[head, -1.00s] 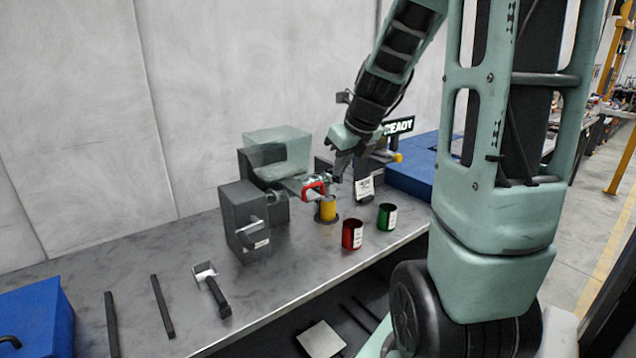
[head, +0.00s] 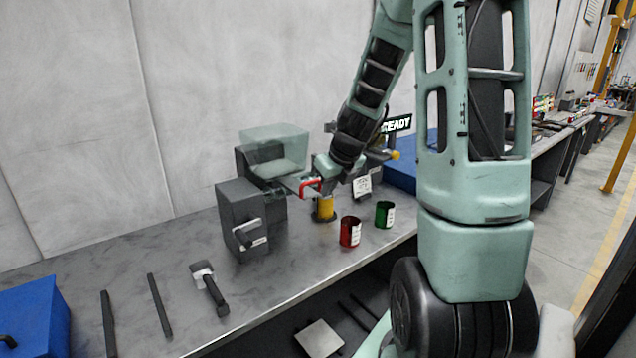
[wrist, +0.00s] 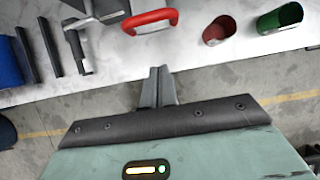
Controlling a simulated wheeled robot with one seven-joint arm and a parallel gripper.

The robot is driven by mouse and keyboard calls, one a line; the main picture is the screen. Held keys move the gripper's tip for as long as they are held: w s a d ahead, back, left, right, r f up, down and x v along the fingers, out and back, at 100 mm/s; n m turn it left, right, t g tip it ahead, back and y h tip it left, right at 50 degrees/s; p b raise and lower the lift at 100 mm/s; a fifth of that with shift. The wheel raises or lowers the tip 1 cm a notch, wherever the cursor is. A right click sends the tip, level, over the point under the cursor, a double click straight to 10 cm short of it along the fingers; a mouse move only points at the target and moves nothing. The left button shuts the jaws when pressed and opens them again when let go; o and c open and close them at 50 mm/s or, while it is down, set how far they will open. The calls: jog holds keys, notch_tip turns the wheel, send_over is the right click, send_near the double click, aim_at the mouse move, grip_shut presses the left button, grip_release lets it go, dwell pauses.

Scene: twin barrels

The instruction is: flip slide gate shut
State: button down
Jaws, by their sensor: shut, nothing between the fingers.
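The slide gate shows as a red U-shaped handle (head: 309,187) at the outlet of the twin-barrel unit, above a yellow cylinder (head: 325,208). In the wrist view the red handle (wrist: 150,21) lies beyond my fingertips, with a gap between them in the picture. My gripper (wrist: 157,72) is shut and empty, its two fingers together. In the head view my gripper (head: 324,178) is close beside the red handle, on its right; its fingertips are partly hidden there, so I cannot tell contact from that view.
A red cup (head: 350,232) and a green cup (head: 385,215) stand near the bench's front edge. A dark box with a lever (head: 240,222) is left of the gate. A hammer-like tool (head: 210,289) and dark bars lie left. A blue case (head: 30,315) is far left.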

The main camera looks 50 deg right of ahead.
jog(key=shift+w+d+r+p, duration=0.1)
jog(key=shift+w+d+p, duration=0.15)
jog(key=shift+w+p, duration=0.6)
jog(key=shift+w+d+p, duration=0.25)
jog(key=shift+w+p, duration=0.15)
jog(key=shift+w, duration=0.8)
jog(key=p, duration=0.4)
send_over(305, 191)
jog(key=shift+r, duration=0.25)
jog(key=shift+w+d+f, duration=0.15)
jog(key=shift+w, duration=0.3)
